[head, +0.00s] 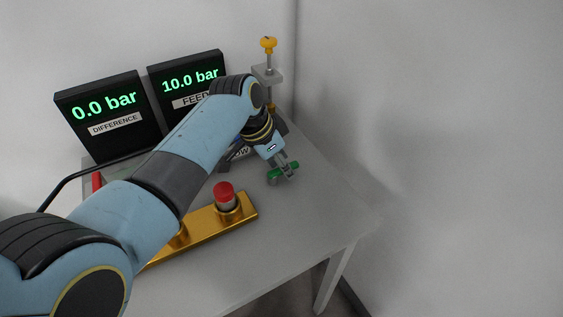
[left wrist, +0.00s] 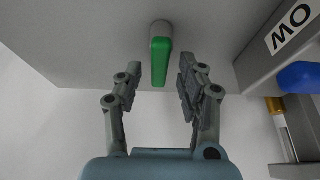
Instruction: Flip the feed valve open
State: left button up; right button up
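A green lever handle (head: 284,170) sticks out past a grey fitting at the right end of the equipment on the table; no visible label names it as the feed valve. In the left wrist view the green lever (left wrist: 160,62) hangs from a grey round stem. My left gripper (head: 279,166) is at this lever in the head view. In the left wrist view my left gripper (left wrist: 158,88) is open, one finger on each side of the lever's free end, with gaps showing on both sides. My right gripper is not in view.
Two black displays stand behind, DIFFERENCE (head: 117,128) reading 0.0 bar and FEED (head: 185,100) reading 10.0 bar. A yellow-knobbed post (head: 268,45) stands at the back. A gold block (head: 215,228) with a red-capped part (head: 224,192) is in front. A blue knob (left wrist: 299,77) is right of the lever.

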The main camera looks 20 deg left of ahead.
pick_arm(q)
jog(key=v, duration=1.2)
dwell(0.4)
